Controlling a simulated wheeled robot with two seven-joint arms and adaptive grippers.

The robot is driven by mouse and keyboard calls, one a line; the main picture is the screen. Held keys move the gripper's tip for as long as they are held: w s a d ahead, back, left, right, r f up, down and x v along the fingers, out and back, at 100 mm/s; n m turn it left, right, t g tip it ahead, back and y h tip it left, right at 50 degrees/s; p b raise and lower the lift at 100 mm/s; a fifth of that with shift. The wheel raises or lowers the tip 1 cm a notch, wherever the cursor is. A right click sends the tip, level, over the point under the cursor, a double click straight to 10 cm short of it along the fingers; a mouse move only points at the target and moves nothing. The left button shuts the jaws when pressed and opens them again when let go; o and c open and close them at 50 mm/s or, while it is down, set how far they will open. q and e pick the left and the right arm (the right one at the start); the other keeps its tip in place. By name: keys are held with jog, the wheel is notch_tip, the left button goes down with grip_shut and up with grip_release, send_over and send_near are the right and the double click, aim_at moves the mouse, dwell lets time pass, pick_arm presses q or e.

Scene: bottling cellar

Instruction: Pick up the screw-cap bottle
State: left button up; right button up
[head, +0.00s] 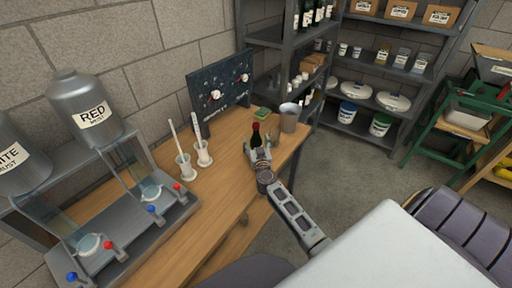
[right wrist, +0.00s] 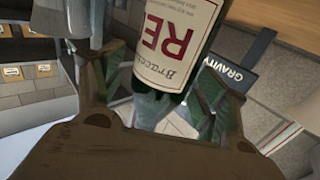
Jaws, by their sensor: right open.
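The screw-cap bottle (head: 256,135) is dark with a red top and stands upright on the wooden bench in the head view. Its lower part is hidden by my right gripper (head: 260,152), which is right in front of it. In the right wrist view the bottle (right wrist: 175,40) shows a white label with red letters "RE". It lies between the two spread fingers of the open right gripper (right wrist: 158,88), with no clear contact on either side. My left gripper is not in view.
A grey pitcher (head: 289,118) stands close to the bottle's right, and a green sponge-like block (head: 262,113) lies behind it. Two white cylinders with rods (head: 203,153) stand to the left. A dispenser with steel tanks (head: 85,110) fills the bench's left end. Bare wood lies between.

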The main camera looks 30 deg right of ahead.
dwell(0.5)
jog(key=c, duration=1.4)
